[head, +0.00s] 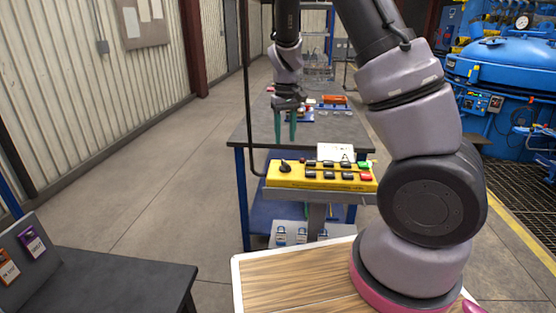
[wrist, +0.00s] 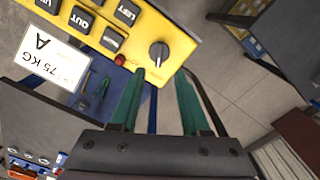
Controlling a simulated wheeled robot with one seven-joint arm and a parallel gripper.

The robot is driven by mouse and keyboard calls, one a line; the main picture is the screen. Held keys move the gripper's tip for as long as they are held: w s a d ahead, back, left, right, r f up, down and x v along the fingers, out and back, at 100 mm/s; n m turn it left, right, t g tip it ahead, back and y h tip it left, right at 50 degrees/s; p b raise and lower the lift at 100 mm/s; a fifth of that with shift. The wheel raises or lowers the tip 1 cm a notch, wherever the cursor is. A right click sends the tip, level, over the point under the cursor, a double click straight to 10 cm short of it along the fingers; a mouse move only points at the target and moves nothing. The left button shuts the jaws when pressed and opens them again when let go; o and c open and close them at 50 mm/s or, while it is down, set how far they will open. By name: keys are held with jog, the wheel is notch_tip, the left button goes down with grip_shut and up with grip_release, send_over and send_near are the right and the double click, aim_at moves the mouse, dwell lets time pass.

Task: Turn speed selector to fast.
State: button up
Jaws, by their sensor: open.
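The speed selector is a black rotary knob (head: 285,167) at the left end of the yellow control box (head: 318,177). In the wrist view the knob (wrist: 159,54) sits near the end of the yellow face, with a thin pale line on it. Its setting cannot be read. My gripper (head: 285,140) has two teal fingers pointing down, above the knob in the head view. In the wrist view my gripper (wrist: 160,74) is open and empty, its fingertips on either side of the knob's line. No contact with the knob shows.
The box carries several black buttons, a green one (head: 365,165) and a red one (head: 366,177). A white card (head: 335,153) marked A stands behind it. A dark workbench (head: 255,132) lies beyond. A blue furnace (head: 505,62) stands right.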

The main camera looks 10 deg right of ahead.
aim_at(285, 162)
notch_tip(285, 162, down, 9)
jog(key=shift+d+r, duration=0.1)
jog(key=shift+r, duration=0.05)
grip_shut()
